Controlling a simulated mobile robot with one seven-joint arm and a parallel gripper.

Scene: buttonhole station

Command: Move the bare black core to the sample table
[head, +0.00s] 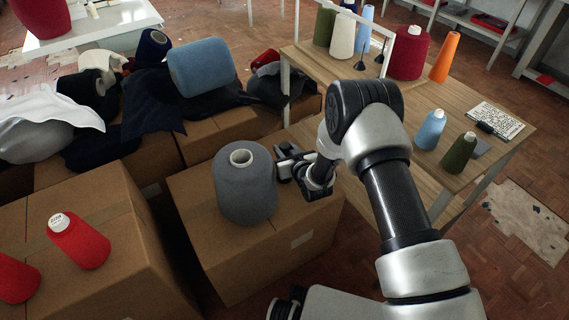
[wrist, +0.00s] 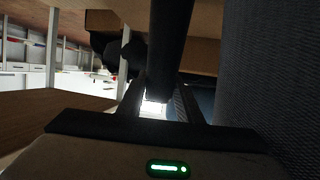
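In the wrist view a bare black core (wrist: 171,45) runs down between the two fingers of my gripper (wrist: 160,105). The fingers lie close on both sides of it; whether they press on it I cannot tell. In the head view my gripper (head: 287,163) is low over the cardboard box (head: 218,262), just right of a large grey cone (head: 245,188). There the core is not clear among the dark fingers. A wooden table (head: 425,92) at the right bears yarn cones and a clipboard; no label shows whether it is the sample table.
The grey cone's wall (wrist: 275,75) fills the wrist view's right side, very near my gripper. On the wooden table stand a blue cone (head: 430,130), an olive cone (head: 459,152) and a white frame. Boxes with red cones and dark cloth lie left. A white table (head: 110,22) stands back left.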

